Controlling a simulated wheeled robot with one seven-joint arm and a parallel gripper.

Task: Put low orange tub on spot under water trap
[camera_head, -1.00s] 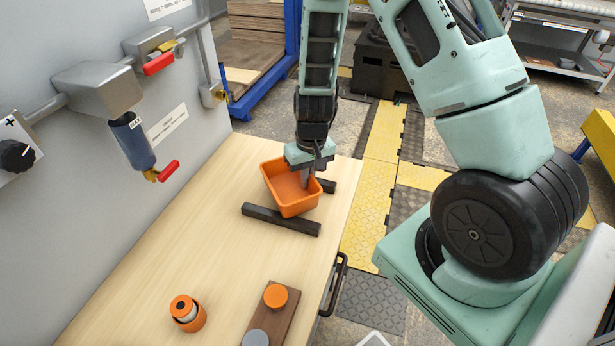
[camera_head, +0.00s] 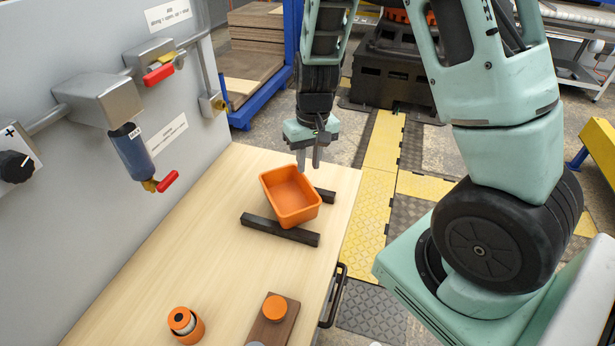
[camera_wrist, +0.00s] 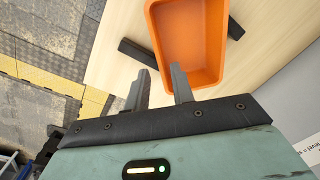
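The low orange tub (camera_head: 290,216) is empty and sits on two dark bars on the wooden bench. The water trap (camera_head: 133,150), a dark blue cylinder with a red handle, hangs from the grey wall panel at left. The bench spot below it (camera_head: 150,235) is bare, with no marking that I can see. My gripper (camera_head: 308,160) is above the tub's far rim, fingers apart and empty. In the wrist view, my gripper's two fingers (camera_wrist: 160,85) stand apart with nothing between them. The tub (camera_wrist: 190,45) lies beyond them.
The two dark bars (camera_head: 280,231) lie on the bench (camera_head: 190,260). An orange cup-like part (camera_head: 186,325) and a brown block with an orange disc (camera_head: 272,320) are near the front. A red-handled valve (camera_head: 158,75) and grey pipework line the panel. Mid-bench is free.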

